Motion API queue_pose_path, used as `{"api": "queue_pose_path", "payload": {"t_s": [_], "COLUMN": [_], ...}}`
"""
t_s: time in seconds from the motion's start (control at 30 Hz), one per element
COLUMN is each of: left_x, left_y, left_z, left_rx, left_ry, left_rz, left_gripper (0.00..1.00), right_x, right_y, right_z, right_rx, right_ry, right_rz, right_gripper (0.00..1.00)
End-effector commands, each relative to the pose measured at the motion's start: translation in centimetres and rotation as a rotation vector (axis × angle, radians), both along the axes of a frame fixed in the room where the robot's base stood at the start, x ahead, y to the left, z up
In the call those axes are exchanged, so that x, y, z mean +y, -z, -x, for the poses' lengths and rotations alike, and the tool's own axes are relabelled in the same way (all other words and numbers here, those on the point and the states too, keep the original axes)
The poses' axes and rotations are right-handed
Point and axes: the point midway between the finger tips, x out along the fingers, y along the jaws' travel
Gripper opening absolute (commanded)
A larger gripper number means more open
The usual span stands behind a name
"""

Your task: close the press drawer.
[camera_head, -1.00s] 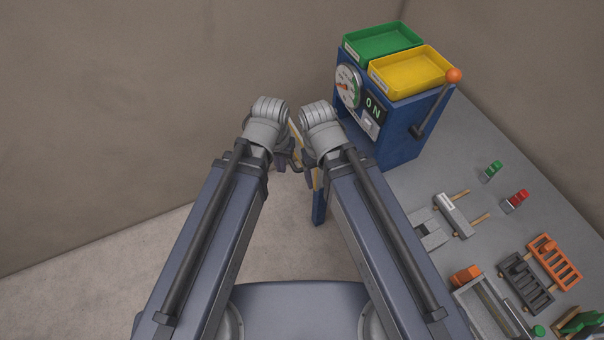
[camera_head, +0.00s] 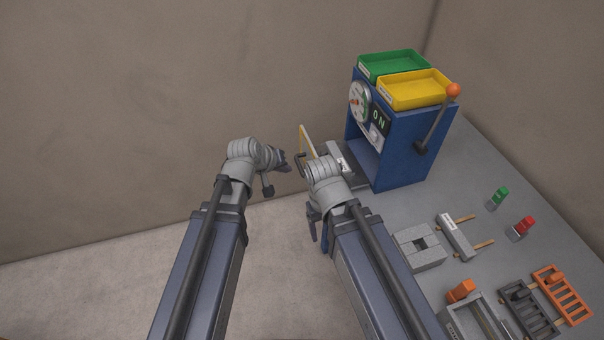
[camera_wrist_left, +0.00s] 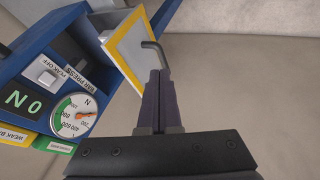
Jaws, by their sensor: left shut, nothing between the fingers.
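The blue press (camera_head: 405,140) stands on the grey table at the right. Its drawer (camera_head: 345,165) is pulled out to the left, with a yellow-edged front panel (camera_head: 308,142) and a grey bent handle (camera_head: 300,160). In the left wrist view the drawer front (camera_wrist_left: 130,48) and its handle (camera_wrist_left: 157,50) are just beyond my left gripper (camera_wrist_left: 160,72). In the head view my left gripper (camera_head: 286,163) is shut and empty, left of the drawer front. I cannot tell whether its tips touch the handle. My right gripper (camera_head: 314,225) hangs below the drawer, its fingers partly hidden by its arm.
A green tray (camera_head: 393,66) and a yellow tray (camera_head: 414,90) sit on the press. A lever with an orange knob (camera_head: 453,90) is on its right side. Several small parts and racks (camera_head: 530,305) lie on the table.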

Motion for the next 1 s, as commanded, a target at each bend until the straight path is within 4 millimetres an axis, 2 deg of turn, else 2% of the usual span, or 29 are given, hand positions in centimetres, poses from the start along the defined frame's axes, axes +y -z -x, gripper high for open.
{"api": "queue_pose_path", "payload": {"t_s": [0.63,0.7,0.8,1.0], "left_x": [-3.4,-4.6,-5.7,-6.9], "left_y": [8.6,7.8,7.8,7.8], "left_z": [-5.2,-5.4,-5.8,-6.1], "left_rx": [0.0,0.0,0.001,0.001], "left_ry": [0.002,0.006,0.005,0.003], "left_rz": [-0.001,-0.002,-0.002,-0.002], "left_gripper": [0.0,0.0,0.0,0.0], "right_x": [0.0,0.0,0.0,0.0], "right_y": [8.6,7.8,7.8,7.8], "right_z": [0.0,0.0,0.0,0.0], "right_rx": [0.0,0.0,0.0,0.0], "right_ry": [0.001,0.001,0.001,0.001], "right_rz": [0.0,0.0,0.0,0.0], "right_gripper": [0.74,0.74,0.74,0.74]}}
